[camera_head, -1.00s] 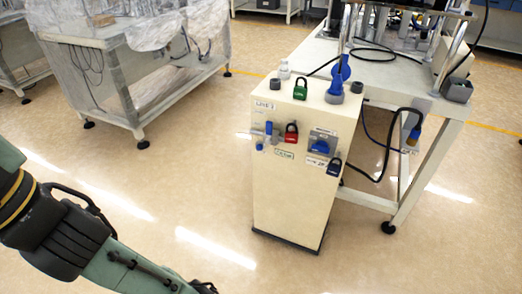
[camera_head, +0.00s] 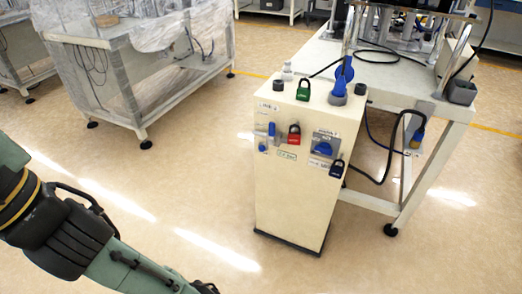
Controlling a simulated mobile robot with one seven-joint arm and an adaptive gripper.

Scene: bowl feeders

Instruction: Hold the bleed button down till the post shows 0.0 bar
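The cream post (camera_head: 290,190) stands on the floor in the middle of the head view. On its top are a green padlock (camera_head: 303,91), a blue lever (camera_head: 341,80), small dark knobs and a small pale fitting (camera_head: 287,71). Its front carries a red padlock (camera_head: 294,134), a blue-handled fitting (camera_head: 323,146), a blue-and-grey fitting (camera_head: 266,136) and a dark blue padlock (camera_head: 337,168). I cannot tell which part is the bleed button, and no pressure reading is legible. My arm shows at lower left, apart from the post; my gripper is out of view.
A grey-topped table (camera_head: 390,75) stands behind and right of the post, with black cables (camera_head: 376,166) hanging near its leg. A plastic-covered bench (camera_head: 125,75) stands at upper left. The floor (camera_head: 170,190) between my arm and the post is clear.

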